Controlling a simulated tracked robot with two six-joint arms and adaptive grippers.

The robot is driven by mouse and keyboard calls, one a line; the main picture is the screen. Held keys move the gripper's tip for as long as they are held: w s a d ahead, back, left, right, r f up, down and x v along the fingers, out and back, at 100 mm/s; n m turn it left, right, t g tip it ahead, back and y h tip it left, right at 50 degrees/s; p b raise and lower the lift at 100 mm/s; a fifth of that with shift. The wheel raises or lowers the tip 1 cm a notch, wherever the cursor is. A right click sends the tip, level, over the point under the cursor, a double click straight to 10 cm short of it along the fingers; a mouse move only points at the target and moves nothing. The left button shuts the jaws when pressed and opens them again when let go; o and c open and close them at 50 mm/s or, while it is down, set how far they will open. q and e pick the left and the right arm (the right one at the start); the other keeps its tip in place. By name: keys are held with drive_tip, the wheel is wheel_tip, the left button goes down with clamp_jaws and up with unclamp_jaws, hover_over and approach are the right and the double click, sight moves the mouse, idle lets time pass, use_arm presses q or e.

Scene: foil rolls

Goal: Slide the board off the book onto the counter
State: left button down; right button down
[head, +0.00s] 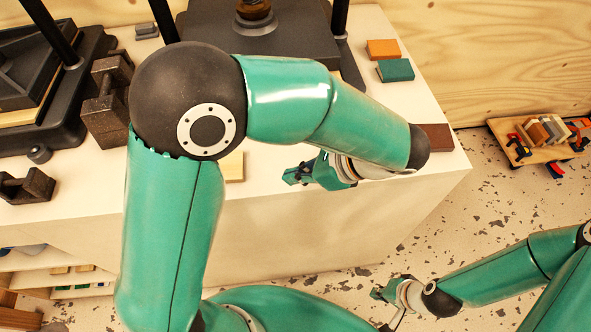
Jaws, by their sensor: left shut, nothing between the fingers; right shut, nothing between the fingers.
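I cannot tell for certain which things are the board and the book. A pale yellow flat piece (233,166) lies on the white counter (262,190), mostly hidden behind my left arm. A reddish-brown block (438,137) lies near the counter's right corner, partly covered by my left forearm. My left gripper (289,177) is shut and empty near the counter's front edge, to the right of the pale piece and apart from it. My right gripper (376,293) is shut and empty, low in front of the counter, away from everything on top.
An orange block (383,49) and a teal block (395,70) lie at the back right of the counter. Dark presses (290,32) and a dark metal piece (28,187) fill the back and left. A low wooden cart (545,143) with items stands on the floor at right.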

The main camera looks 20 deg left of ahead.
sight(242, 176)
use_arm(q)
drive_tip(key=x, duration=0.7)
drive_tip(key=shift+s+a+f, duration=0.1)
drive_tip(key=shift+a, duration=0.05)
drive_tip(key=a+p, duration=0.1)
drive_tip(key=a, duration=0.2)
drive_tip(key=shift+s+a, duration=0.15)
drive_tip(key=shift+a+f, duration=0.1)
drive_tip(key=shift+a, duration=0.25)
drive_tip(key=shift+a, duration=0.1)
drive_tip(key=shift+s+a, duration=0.1)
drive_tip(key=shift+a, duration=0.7)
drive_tip(key=shift+d, duration=0.1)
